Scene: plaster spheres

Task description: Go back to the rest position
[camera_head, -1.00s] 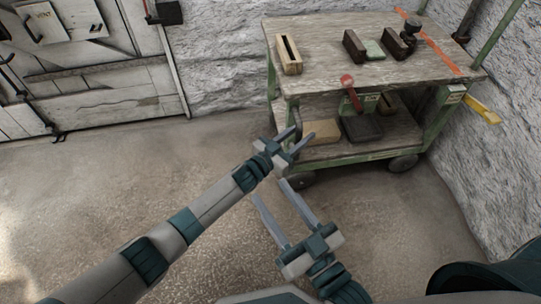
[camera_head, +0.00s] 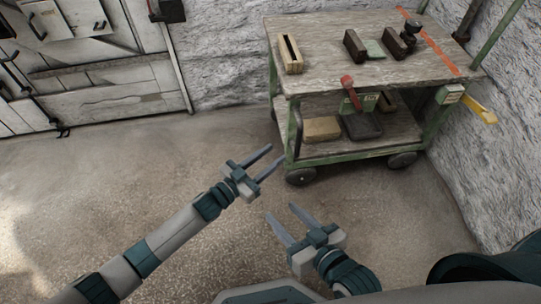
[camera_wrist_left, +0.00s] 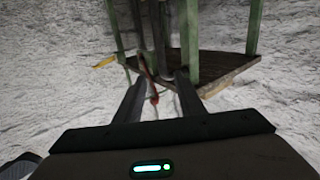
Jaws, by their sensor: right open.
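My left gripper (camera_head: 278,152) reaches in from the left in the head view. Its two fingers are spread apart with nothing between them, over bare floor in front of the cart. In the left wrist view my left gripper (camera_wrist_left: 161,78) also shows its fingers apart and empty. My right gripper (camera_head: 280,210) is lower in the head view, just below the left one. Its fingers are apart and empty, pointing up and left over the floor. Neither gripper touches anything.
A green-framed wooden cart (camera_head: 330,50) stands at upper right, with several blocks on top. Its lower shelf (camera_head: 350,146) holds a tan block (camera_head: 322,128) and a dark tray (camera_head: 361,126). A rough wall (camera_head: 500,170) is at right. The floor (camera_head: 110,190) at left is clear.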

